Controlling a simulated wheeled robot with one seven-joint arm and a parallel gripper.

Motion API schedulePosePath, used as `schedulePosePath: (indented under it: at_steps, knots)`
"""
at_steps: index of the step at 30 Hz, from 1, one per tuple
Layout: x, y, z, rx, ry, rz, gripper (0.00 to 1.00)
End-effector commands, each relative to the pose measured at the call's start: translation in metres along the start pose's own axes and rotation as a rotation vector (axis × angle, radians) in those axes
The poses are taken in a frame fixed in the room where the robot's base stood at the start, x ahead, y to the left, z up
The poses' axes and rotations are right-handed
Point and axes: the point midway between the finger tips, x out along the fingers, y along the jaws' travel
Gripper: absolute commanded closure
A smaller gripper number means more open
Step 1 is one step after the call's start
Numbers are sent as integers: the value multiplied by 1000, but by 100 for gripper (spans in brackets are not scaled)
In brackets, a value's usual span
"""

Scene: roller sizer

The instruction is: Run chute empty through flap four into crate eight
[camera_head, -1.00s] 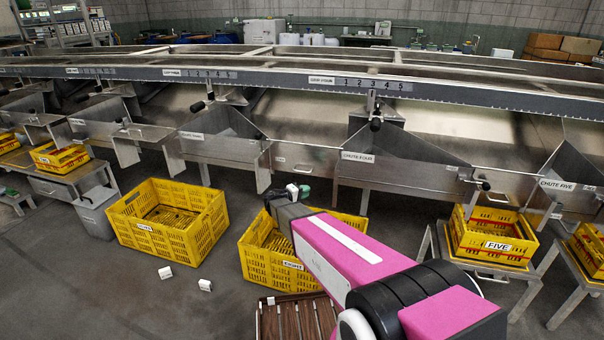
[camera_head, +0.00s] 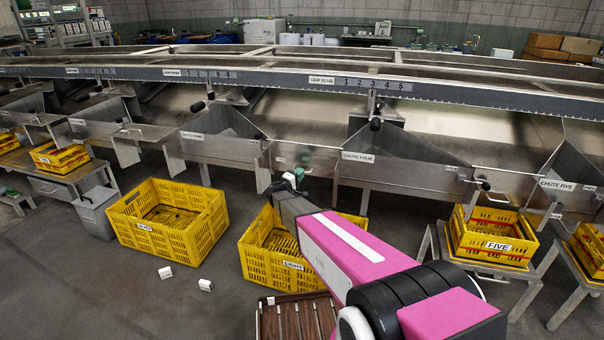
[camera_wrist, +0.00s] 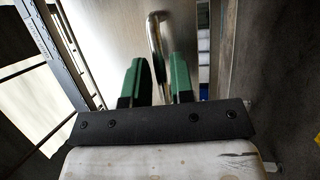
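Chute four (camera_head: 400,172) is a grey metal trough right of centre in the head view, with a black-knobbed lever (camera_head: 376,124) above it. I cannot tell how much it holds. A metal flap panel (camera_head: 318,159) lies between it and the chute to its left. The yellow crate eight (camera_head: 262,262) stands on the floor below, partly hidden by my arm. My gripper (camera_head: 296,175) is in front of the flap panel. In the wrist view its green fingers (camera_wrist: 156,82) are apart, with a bent metal handle (camera_wrist: 155,45) showing between them. I cannot tell whether they touch it.
Another yellow crate (camera_head: 170,220) stands to the left on the floor. Two small white blocks (camera_head: 165,272) lie in front of it. A brown slatted box (camera_head: 298,318) is near my arm. Crate five (camera_head: 492,238) sits on a stand at right. The floor at lower left is clear.

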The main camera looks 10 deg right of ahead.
Motion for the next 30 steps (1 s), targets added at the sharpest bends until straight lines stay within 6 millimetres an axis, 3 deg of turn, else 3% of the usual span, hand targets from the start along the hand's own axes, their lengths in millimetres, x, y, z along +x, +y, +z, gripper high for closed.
schedulePosePath:
  at_steps: [6,16,18,30]
  knots:
    - [18,0,-1,0,1,0,78]
    - [21,0,0,0,1,0,78]
    - [20,0,0,0,1,0,100]
    - [15,4,2,-13,0,-33,100]
